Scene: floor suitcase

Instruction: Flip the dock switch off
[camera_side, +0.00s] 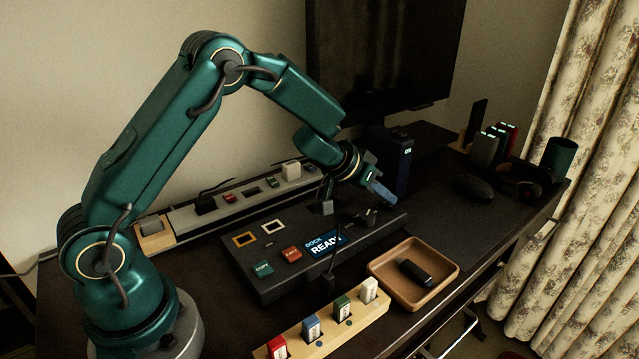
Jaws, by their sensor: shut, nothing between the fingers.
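The dock (270,287) is a dark slab on the desk with a lit display (324,243) reading "DOCK READY". A green key (262,269) and a red key (291,254) sit on its left part. A small dark raised part (367,216) stands near its right end; I cannot tell for sure whether it is the switch or which way it is set. My gripper (383,194) is shut and empty, tilted down to the right, above the dock's far right end. It looks apart from the dock, though the gap is hard to judge.
A wooden tray (451,279) holding a black stick is right of the dock. A wooden block (330,338) with several coloured plugs is in front. A power strip (215,211) lies behind, and a dark blue box (398,160) stands behind my gripper. A mouse (473,188) is farther right.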

